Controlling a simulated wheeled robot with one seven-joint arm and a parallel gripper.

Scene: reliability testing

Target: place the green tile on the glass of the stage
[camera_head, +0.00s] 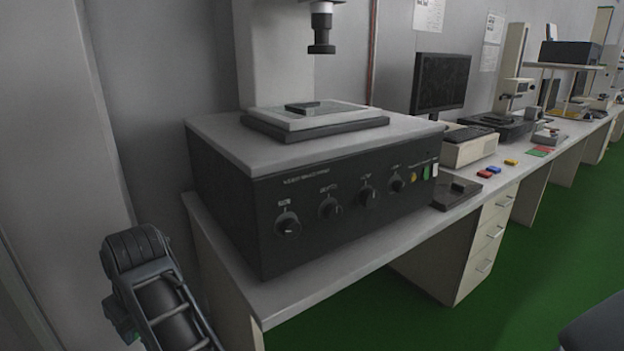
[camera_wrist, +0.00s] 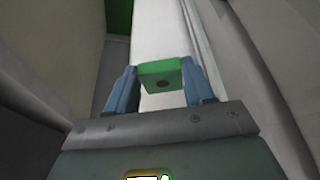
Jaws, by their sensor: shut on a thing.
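The green tile (camera_wrist: 160,82) is between the two blue fingers of my gripper (camera_wrist: 160,76) in the wrist view. My gripper is shut on it, and a small dark round spot shows on its near face. The stage (camera_head: 318,127) sits on top of a large dark machine (camera_head: 330,205) in the head view. Its pale frame holds a glass (camera_head: 328,112), and a dark flat piece (camera_head: 302,107) lies on that glass. My arm is at the lower left of the head view, low and left of the machine; the gripper's fingers cannot be made out there.
A black lens barrel (camera_head: 321,35) hangs above the stage. The machine stands on a long bench (camera_head: 330,280). To its right are a small dark box (camera_head: 456,193), a red block (camera_head: 485,174), a blue block (camera_head: 495,169), a yellow block (camera_head: 511,162) and a monitor (camera_head: 441,83).

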